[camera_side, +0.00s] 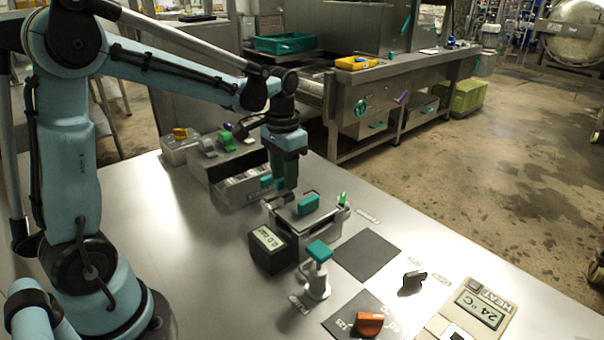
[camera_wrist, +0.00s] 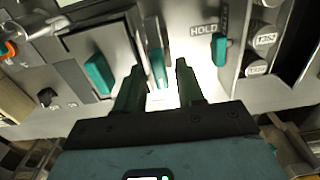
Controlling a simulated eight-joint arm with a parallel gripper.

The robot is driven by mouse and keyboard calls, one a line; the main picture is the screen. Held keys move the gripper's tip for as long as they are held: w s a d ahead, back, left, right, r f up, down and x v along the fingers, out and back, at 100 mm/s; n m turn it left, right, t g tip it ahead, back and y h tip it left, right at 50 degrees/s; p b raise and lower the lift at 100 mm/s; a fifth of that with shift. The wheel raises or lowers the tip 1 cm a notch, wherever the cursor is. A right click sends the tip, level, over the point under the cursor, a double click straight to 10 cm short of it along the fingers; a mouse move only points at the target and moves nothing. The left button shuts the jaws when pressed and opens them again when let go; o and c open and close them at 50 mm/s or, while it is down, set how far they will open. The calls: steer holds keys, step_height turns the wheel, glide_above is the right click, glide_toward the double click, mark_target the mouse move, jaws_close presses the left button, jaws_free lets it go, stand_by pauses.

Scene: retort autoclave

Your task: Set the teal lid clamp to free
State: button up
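My gripper (camera_side: 285,188) points down over the bench, its dark green fingers apart in the wrist view (camera_wrist: 158,75) with nothing held between them. A teal handle (camera_wrist: 220,48) stands upright beside the HOLD label at the right of the wrist view, right of my fingers; it is likely the lid clamp. A second teal piece (camera_wrist: 158,68) shows beyond the gap between my fingertips. A third teal handle (camera_wrist: 98,73) is to their left. In the side view, a teal handle (camera_side: 307,204) sits on a metal fixture just right of my fingers, and another teal part (camera_side: 266,182) is partly hidden beside them.
A post with a teal lever (camera_side: 319,250) and a black display box (camera_side: 270,248) stand close in front of my gripper. An orange knob (camera_side: 368,322), a dark knob (camera_side: 412,280) and a heat panel (camera_side: 473,310) are to the right. A drawer box (camera_side: 240,187) is behind left.

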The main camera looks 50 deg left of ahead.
steer(key=shift+r, duration=0.1)
step_height(320, 180, up, 12)
stand_by(0.8)
steer(key=s+d+f+t, duration=0.7)
steer(key=s+f, duration=0.1)
steer(key=s, duration=0.1)
steer(key=shift+s+d+f, duration=0.35)
steer(key=shift+d+f, duration=0.05)
